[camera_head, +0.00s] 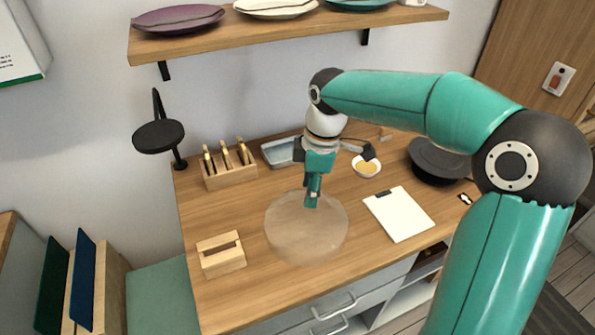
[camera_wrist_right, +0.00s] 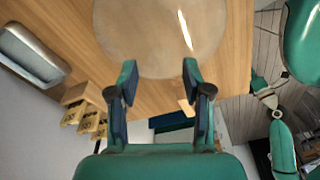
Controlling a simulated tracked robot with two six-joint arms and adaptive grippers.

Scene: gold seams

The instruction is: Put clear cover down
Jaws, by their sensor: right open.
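The clear cover (camera_head: 290,238) is a round, see-through, faintly cloudy piece on the wooden bench top, near the front middle. In the right wrist view it shows as a pale disc (camera_wrist_right: 150,35) with a bright glint. My right gripper (camera_head: 312,198) points down at the cover's far part in the head view. In the right wrist view its two fingers (camera_wrist_right: 160,80) are spread apart with nothing between them, and the cover lies beyond the tips. I cannot tell whether the fingertips touch the cover. My left gripper does not show.
A slotted wooden block (camera_head: 221,255) stands left of the cover and a white clipboard (camera_head: 399,214) lies right. Behind are a tool rack (camera_head: 230,178), a metal tray (camera_head: 279,152), a small bowl (camera_head: 366,167) and a dark round device (camera_head: 437,160). A plate shelf (camera_head: 290,38) hangs above.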

